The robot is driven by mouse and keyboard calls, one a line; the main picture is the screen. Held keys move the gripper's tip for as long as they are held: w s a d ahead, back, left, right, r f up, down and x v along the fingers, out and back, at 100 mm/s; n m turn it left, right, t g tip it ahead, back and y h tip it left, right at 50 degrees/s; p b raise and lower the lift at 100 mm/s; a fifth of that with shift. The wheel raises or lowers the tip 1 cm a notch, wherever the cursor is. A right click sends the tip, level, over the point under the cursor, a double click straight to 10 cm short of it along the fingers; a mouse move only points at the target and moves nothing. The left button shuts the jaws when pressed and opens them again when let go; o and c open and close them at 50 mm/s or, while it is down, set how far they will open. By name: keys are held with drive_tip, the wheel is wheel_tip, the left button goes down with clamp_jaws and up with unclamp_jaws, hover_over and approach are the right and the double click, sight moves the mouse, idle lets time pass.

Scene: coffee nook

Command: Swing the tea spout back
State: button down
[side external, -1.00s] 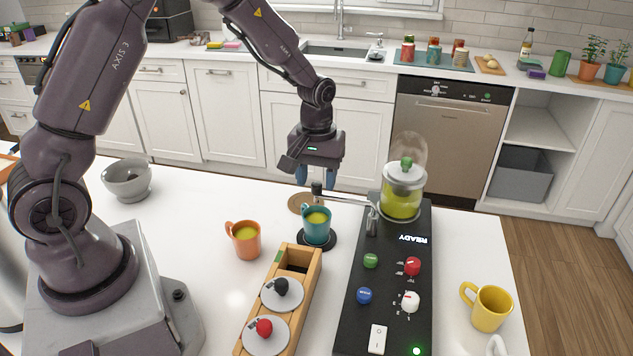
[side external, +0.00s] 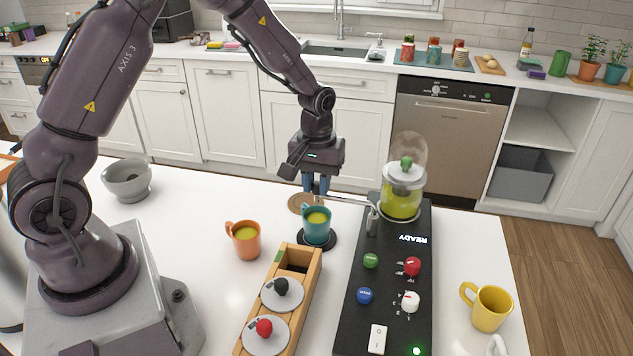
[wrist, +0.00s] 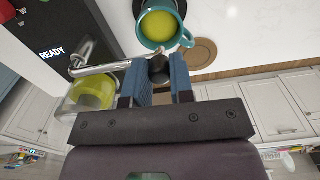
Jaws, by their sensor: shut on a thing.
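The tea spout (side external: 348,200) is a thin metal arm reaching left from the black tea machine (side external: 388,265). Its tip end carries a black knob (wrist: 159,70). My gripper (side external: 316,188) points down and is shut on this knob; in the wrist view the two blue fingers (wrist: 160,75) press on it from both sides. The teal cup (side external: 316,229), holding yellow-green tea, stands on a black round coaster (side external: 333,243) just in front of the knob. In the wrist view, the spout (wrist: 108,68) runs from the machine to the knob.
A glass tea tank (side external: 402,195) rises at the machine's back. An orange cup (side external: 245,242) and a wooden box with lids (side external: 303,290) stand left of the machine; a yellow mug (side external: 488,308) stands right. A grey bowl (side external: 128,181) is far left. A cork mat (side external: 295,203) lies behind the teal cup.

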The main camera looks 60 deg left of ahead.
drive_tip(key=w+a+m, duration=0.2)
drive_tip(key=w+m, duration=1.1)
drive_tip(key=m, duration=0.1)
drive_tip(key=shift+a, duration=0.15)
idle(0.6)
drive_tip(key=c, duration=1)
unclamp_jaws()
drive_tip(key=shift+r, duration=0.15)
wheel_tip(320, 180, up, 13)
drive_tip(key=shift+f, duration=0.15)
